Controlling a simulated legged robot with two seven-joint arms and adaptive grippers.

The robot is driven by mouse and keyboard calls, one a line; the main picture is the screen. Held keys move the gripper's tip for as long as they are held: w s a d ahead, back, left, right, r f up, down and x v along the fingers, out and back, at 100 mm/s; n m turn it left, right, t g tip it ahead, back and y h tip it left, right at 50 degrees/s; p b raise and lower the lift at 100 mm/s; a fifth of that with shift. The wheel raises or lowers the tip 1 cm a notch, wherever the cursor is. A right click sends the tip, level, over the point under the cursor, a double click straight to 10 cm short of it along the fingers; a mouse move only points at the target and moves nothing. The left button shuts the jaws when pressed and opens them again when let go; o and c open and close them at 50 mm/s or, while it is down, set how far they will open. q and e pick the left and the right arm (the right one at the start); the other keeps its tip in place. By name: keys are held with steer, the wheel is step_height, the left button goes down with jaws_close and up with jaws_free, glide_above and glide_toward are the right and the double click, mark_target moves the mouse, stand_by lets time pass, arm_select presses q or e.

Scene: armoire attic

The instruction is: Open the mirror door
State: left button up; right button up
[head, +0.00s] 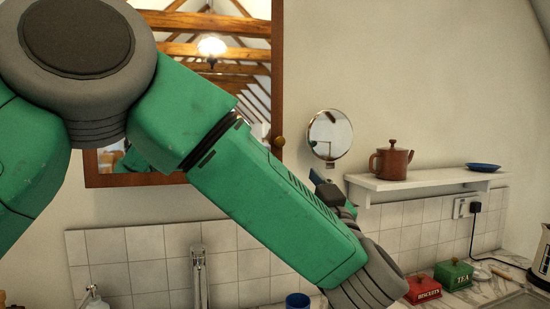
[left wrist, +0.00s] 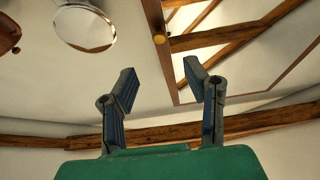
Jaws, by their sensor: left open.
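The mirror door (head: 277,60) is a wooden-framed mirror on the wall, seen in the head view behind my left arm. It looks closed. Its small round knob (head: 280,141) is on the right side of the frame. In the left wrist view the door frame (left wrist: 153,12) and the knob (left wrist: 159,38) show above the fingers. My left gripper (left wrist: 160,82) is open and empty, with its two fingers apart and the knob beyond the gap, not touched. In the head view the left gripper (head: 328,188) is partly hidden by my forearm, below and right of the knob. My right gripper is not in view.
A round mirror (head: 329,135) sits on the wall right of the door. A white shelf (head: 420,181) holds a brown teapot (head: 391,160) and a blue plate (head: 483,167). Red (head: 422,289) and green (head: 453,274) tins and a kettle (head: 541,258) stand on the counter below.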

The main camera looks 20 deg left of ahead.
mark_target(280, 142)
arm_select(q)
steer(key=p+x, duration=0.3)
steer(key=x, duration=1)
steer(key=shift+a+r, duration=0.2)
steer(key=shift+a, duration=0.1)
steer(key=shift+w+d+r, duration=0.1)
steer(key=shift+d, duration=0.75)
steer(key=c, duration=0.7)
steer(key=shift+r, duration=0.1)
jaws_close()
steer(key=shift+a, duration=0.55)
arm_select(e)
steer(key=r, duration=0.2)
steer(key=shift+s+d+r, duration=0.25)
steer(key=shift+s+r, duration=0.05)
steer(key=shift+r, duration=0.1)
